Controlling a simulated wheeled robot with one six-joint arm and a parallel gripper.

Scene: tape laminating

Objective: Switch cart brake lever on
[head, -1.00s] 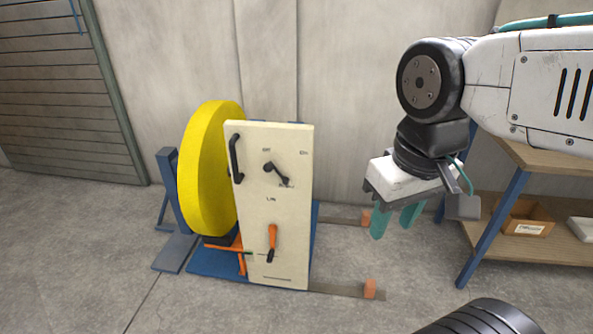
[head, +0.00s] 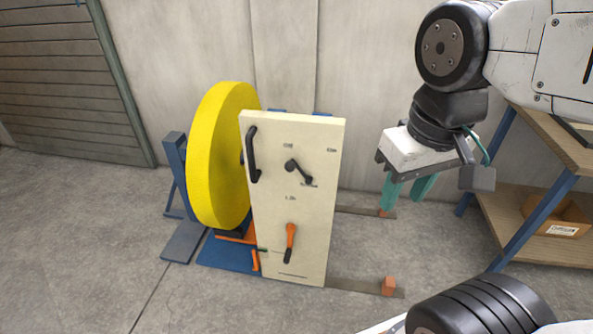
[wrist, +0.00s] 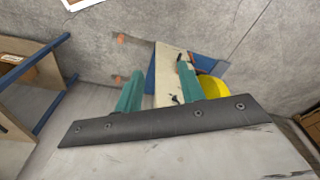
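The cart has an upright cream panel (head: 318,215) facing me, with a large yellow roll (head: 218,155) behind its left side. An orange lever with a dark end (head: 290,240) is on the lower part of the panel. A black lever (head: 299,171) is on the upper part, with small labels around it too small to read. A black handle (head: 252,154) is at the upper left. My gripper (head: 408,190) hangs to the right of the panel, apart from it, teal fingers open and empty. In the wrist view the panel (wrist: 170,75) shows between the spread fingers.
A wooden shelf with blue legs (head: 530,215) stands at the right, with a cardboard box (head: 562,215) on it. Flat rails with orange blocks (head: 388,286) stick out right of the cart. The floor in front of the cart is clear.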

